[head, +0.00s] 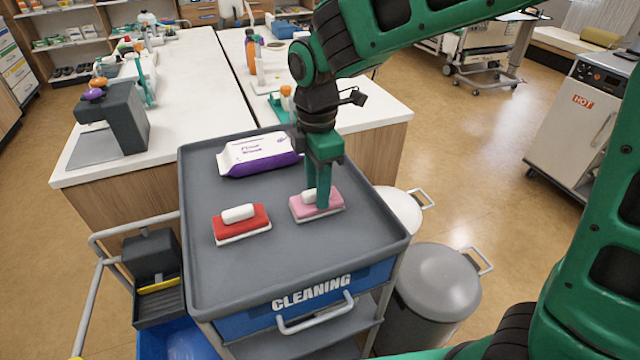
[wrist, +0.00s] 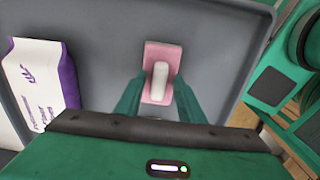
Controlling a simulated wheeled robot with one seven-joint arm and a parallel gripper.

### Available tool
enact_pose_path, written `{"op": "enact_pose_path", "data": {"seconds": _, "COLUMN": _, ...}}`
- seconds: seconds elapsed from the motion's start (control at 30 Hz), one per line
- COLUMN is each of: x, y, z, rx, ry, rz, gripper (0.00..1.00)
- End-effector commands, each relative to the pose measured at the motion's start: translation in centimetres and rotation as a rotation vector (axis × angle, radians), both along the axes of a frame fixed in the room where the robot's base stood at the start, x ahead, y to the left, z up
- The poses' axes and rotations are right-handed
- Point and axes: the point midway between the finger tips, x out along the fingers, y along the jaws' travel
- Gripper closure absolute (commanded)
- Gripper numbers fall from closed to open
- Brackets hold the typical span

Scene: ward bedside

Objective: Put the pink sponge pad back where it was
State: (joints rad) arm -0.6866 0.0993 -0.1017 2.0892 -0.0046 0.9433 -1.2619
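The pink sponge pad (head: 333,205), with a white grip block on top, lies on the grey top tray (head: 215,280) of the cleaning cart. In the wrist view the pink pad (wrist: 162,54) lies straight ahead of the fingers, its white block (wrist: 160,82) between them. My gripper (head: 318,200) points down over the pad, and its fingers hide part of the block. In the wrist view my gripper (wrist: 160,84) has its fingers apart, with pink showing between the block and each finger. I cannot tell whether the fingertips touch the pad.
A red sponge pad (head: 242,226) with a white block lies left of the pink one. A purple and white wipes pack (head: 258,154) lies behind, also in the wrist view (wrist: 42,84). The tray has a raised rim. Its front and right parts are bare.

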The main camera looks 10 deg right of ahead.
Motion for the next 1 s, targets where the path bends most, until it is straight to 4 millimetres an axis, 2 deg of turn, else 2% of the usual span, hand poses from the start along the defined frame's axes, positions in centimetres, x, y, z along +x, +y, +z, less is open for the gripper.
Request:
{"op": "enact_pose_path", "data": {"seconds": 0.23, "x": 0.0, "y": 0.0, "z": 0.2, "rx": 0.000, "ry": 0.000, "rz": 0.000, "gripper": 0.65}}
{"op": "enact_pose_path", "data": {"seconds": 0.37, "x": 0.1, "y": 0.0, "z": 1.4, "rx": 0.002, "ry": -0.003, "rz": 0.000, "gripper": 0.65}}
{"op": "enact_pose_path", "data": {"seconds": 0.8, "x": 0.1, "y": 0.0, "z": 9.6, "rx": 0.002, "ry": -0.003, "rz": -0.002, "gripper": 0.65}}
{"op": "enact_pose_path", "data": {"seconds": 1.0, "x": 0.0, "y": 0.0, "z": 11.7, "rx": 0.000, "ry": -0.001, "rz": -0.001, "gripper": 0.65}}
